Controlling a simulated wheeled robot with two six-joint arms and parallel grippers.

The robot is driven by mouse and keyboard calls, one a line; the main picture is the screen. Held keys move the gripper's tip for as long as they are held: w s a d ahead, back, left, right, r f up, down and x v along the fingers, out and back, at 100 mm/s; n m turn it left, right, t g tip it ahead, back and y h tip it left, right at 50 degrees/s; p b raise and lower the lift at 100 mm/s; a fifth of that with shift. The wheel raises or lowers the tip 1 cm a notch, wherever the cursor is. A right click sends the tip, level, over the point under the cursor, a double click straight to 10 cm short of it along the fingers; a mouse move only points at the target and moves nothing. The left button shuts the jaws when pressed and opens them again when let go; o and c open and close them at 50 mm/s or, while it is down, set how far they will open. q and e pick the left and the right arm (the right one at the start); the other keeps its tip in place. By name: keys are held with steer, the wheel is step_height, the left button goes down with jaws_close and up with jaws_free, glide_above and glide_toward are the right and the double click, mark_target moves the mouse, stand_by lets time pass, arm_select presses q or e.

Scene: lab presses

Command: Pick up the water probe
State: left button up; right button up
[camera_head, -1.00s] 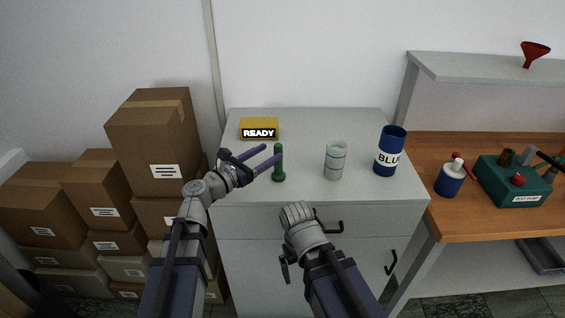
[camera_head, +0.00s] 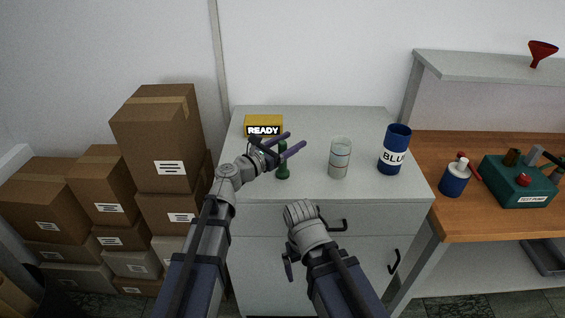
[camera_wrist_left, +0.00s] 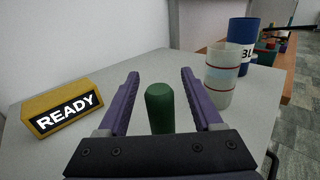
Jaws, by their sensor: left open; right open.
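The water probe appears to be the green upright stick with a round foot (camera_head: 283,172) on the grey cabinet top. In the left wrist view its green rounded top (camera_wrist_left: 160,97) stands between the two purple fingers, with visible gaps on both sides. My left gripper (camera_head: 295,143) is open around the probe's upper part; the fingers hide some of it in the head view. My right gripper (camera_head: 289,262) is low in front of the cabinet drawers, away from the probe; its fingers are mostly hidden.
A yellow READY sign (camera_head: 264,125) stands behind the probe. A clear beaker with coloured bands (camera_head: 339,160) and a blue labelled cup (camera_head: 395,150) stand to the right. A wooden bench (camera_head: 440,222) with a green test pump (camera_head: 518,185) is further right. Cardboard boxes (camera_head: 160,150) stack at left.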

arm_select(q)
steer(key=shift+c, duration=0.4)
jaws_close()
stand_by(0.9)
